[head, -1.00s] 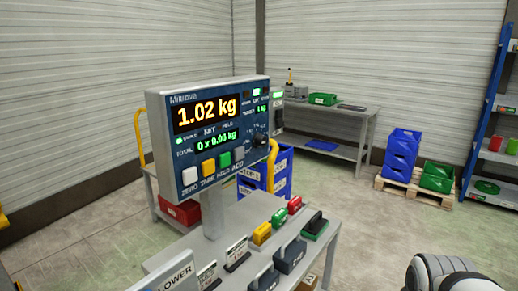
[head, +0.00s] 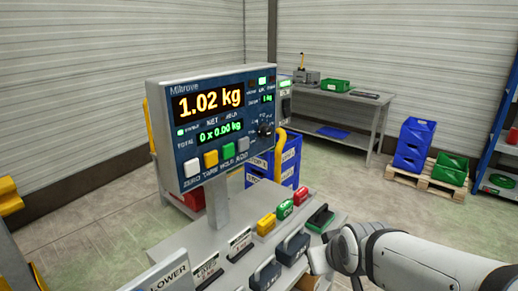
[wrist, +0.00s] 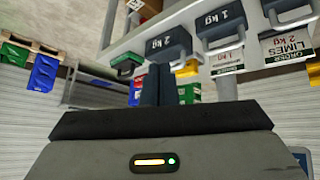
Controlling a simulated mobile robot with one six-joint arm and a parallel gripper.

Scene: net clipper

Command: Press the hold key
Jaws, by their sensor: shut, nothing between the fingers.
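The scale display (head: 215,125) stands on a post at left centre in the head view and reads 1.02 kg. The label under the green key reads HOLD. My gripper shows in the wrist view (wrist: 158,72), its dark fingers together and empty. In the head view my arm comes in at lower right, apart from the keys. The keys are not discernible in the wrist view.
Below the display, a bench holds dark weights (head: 293,247) and yellow, green and red blocks (head: 266,224). A round knob (head: 266,125) sits right of the keys. Blue crates (head: 289,160) stand behind. The space before the display is open.

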